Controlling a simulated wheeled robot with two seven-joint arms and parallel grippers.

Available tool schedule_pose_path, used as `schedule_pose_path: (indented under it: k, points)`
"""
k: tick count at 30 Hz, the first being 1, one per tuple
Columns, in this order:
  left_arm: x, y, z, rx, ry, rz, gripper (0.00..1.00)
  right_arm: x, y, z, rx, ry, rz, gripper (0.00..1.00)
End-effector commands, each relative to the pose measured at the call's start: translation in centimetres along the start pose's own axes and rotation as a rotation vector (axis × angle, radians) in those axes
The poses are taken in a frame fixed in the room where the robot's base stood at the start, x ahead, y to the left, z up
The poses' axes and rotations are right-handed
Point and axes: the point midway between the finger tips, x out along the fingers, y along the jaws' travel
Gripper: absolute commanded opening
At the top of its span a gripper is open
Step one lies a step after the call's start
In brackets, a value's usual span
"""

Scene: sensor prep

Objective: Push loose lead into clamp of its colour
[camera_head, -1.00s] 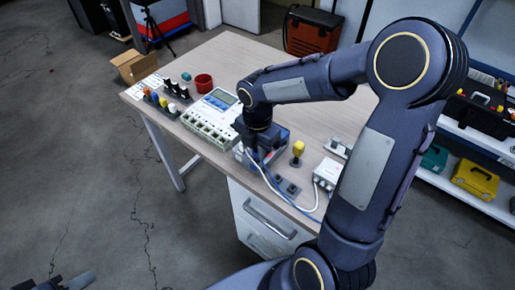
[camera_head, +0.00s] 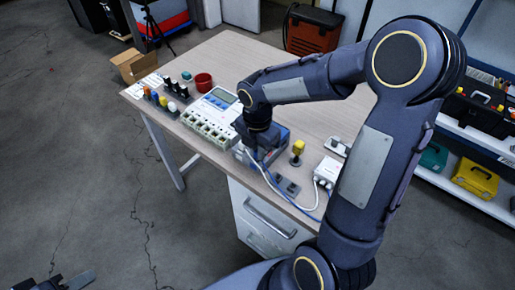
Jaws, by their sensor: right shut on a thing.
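My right gripper (camera_head: 256,160) points down over the right part of the table and is shut on a lead; its fingertips are small and partly hidden. A blue lead (camera_head: 266,178) and a white lead (camera_head: 285,204) run from beside the gripper towards a white box (camera_head: 328,171). I cannot make out which lead end is between the fingers. Part of my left gripper (camera_head: 70,283) shows at the bottom left edge, away from the table.
A beige device with a screen (camera_head: 222,96) stands left of the gripper. Several coloured knobs (camera_head: 163,101), a red cup (camera_head: 203,81) and a yellow-topped post (camera_head: 298,148) stand on the table (camera_head: 250,57). The table's back is clear. My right arm covers the right side.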

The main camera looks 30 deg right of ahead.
Motion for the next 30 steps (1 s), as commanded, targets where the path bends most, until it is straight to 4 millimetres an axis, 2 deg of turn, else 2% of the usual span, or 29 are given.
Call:
schedule_pose_path:
  k: [8,9,15,20,22,30]
  points:
    - [0.02,-0.01,0.01,0.0,0.0,0.0,0.36,0.18,-0.01,0.0,0.0,0.0,0.0,0.0]
    - [0.02,-0.01,0.01,0.0,0.0,0.0,0.36,0.17,-0.01,0.0,0.0,0.0,0.0,0.17]
    - [0.02,-0.01,0.01,0.0,0.0,0.0,0.36,0.16,-0.01,0.0,0.0,0.0,0.0,0.4]
    - [0.02,-0.01,0.01,0.0,0.0,0.0,0.36,0.16,-0.01,0.01,0.0,0.0,0.0,0.4]
    - [0.02,-0.01,0.01,0.0,0.0,0.0,0.36,0.16,-0.01,0.0,0.0,0.0,0.0,0.47]
    - [-0.01,0.01,0.0,0.0,0.0,0.0,0.36,0.12,-0.01,0.0,0.0,0.0,0.0,0.47]
